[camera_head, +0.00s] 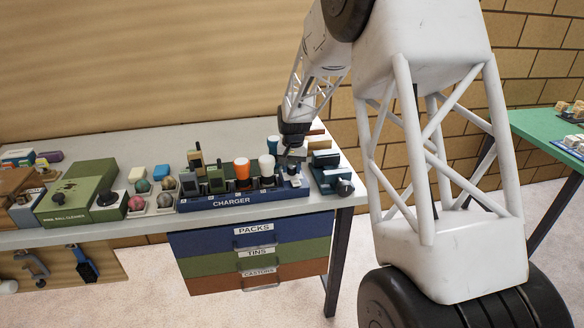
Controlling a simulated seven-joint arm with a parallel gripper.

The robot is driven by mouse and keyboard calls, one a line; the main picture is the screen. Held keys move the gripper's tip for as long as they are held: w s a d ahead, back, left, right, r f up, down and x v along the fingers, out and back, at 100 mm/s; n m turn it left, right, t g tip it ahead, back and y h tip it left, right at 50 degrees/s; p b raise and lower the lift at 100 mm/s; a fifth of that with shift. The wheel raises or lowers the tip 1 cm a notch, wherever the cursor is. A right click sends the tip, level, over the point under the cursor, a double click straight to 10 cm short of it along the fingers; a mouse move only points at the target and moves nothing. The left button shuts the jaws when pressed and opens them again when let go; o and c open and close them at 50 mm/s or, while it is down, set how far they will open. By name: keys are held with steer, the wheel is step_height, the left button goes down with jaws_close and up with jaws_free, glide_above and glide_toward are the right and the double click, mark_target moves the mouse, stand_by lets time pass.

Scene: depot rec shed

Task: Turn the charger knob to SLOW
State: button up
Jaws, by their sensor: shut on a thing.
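The charger (232,201) is a long blue block marked CHARGER near the front edge of the grey bench. Several items stand in its slots, among them an orange-topped one (242,170) and a white-topped one (267,168). My gripper (292,161) points down over the charger's right end. It is shut on what looks like the charger knob, which the fingers mostly hide. I cannot read the knob's pointer or the SLOW mark from here.
A dark teal device (327,175) with a round black end stands close to the right of the charger. Small balls in trays (150,204) and a green box (80,206) stand to the left. Drawers (249,251) marked PACKS, TINS and CASTORS hang below. A green table (550,133) is at the right.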

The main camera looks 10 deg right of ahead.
mark_target(292, 167)
steer(key=n, duration=0.8)
steer(key=shift+w+n, duration=0.1)
steer(key=shift+n, duration=0.3)
steer(key=n, duration=0.4)
steer(key=shift+r, duration=0.1)
steer(key=shift+n, duration=1.8)
steer(key=shift+g, duration=0.3)
steer(key=o, duration=0.9)
steer(key=shift+r, duration=3.85)
